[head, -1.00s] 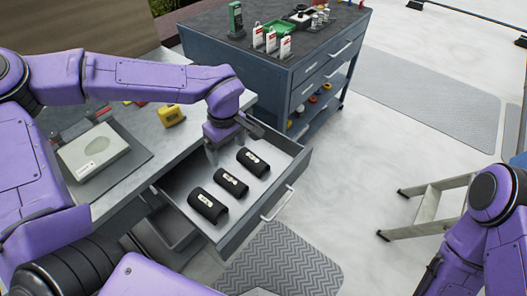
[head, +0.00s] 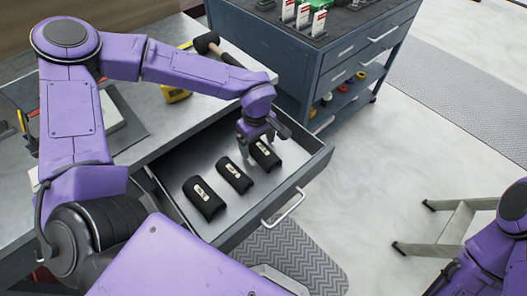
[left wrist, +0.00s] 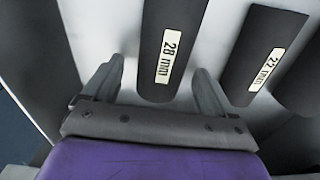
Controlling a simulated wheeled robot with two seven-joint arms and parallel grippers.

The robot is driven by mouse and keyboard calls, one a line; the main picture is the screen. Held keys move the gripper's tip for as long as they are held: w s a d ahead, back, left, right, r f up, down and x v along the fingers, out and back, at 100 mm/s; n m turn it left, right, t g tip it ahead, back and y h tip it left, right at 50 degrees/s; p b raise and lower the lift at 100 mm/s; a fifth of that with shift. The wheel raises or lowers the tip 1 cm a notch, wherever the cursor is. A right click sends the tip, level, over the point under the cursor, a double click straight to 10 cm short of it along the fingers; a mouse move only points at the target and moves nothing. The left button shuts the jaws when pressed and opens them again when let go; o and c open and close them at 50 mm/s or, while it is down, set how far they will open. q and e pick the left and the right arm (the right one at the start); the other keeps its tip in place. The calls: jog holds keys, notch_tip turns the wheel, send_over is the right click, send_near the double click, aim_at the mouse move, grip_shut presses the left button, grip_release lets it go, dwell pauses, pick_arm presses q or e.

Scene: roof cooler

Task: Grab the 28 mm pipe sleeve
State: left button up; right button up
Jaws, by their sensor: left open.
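Three black pipe sleeves with pale labels lie in a row in the open drawer. The 28 mm sleeve (head: 266,154) is the farthest in the head view; its label reads clearly in the left wrist view (left wrist: 172,45). The 22 mm sleeve (left wrist: 264,60) is beside it, in the middle of the row (head: 234,175). My left gripper (head: 257,136) is open at the 28 mm sleeve. In the left wrist view its fingers (left wrist: 160,82) appear on either side of that sleeve's near end; I cannot tell how far above it they are. My right gripper is out of view.
The third sleeve (head: 204,198) lies nearest in the drawer (head: 228,232), whose walls surround the row. A mallet (head: 208,43) and a yellow tape measure (head: 174,94) are on the workbench. A blue cabinet (head: 310,75) stands behind; a step stool (head: 440,235) is at right.

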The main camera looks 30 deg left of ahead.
pick_arm(q)
jog(key=shift+f, duration=0.4)
jog(key=c, duration=1.1)
jog(key=shift+r, duration=0.1)
jog(key=shift+c, duration=0.2)
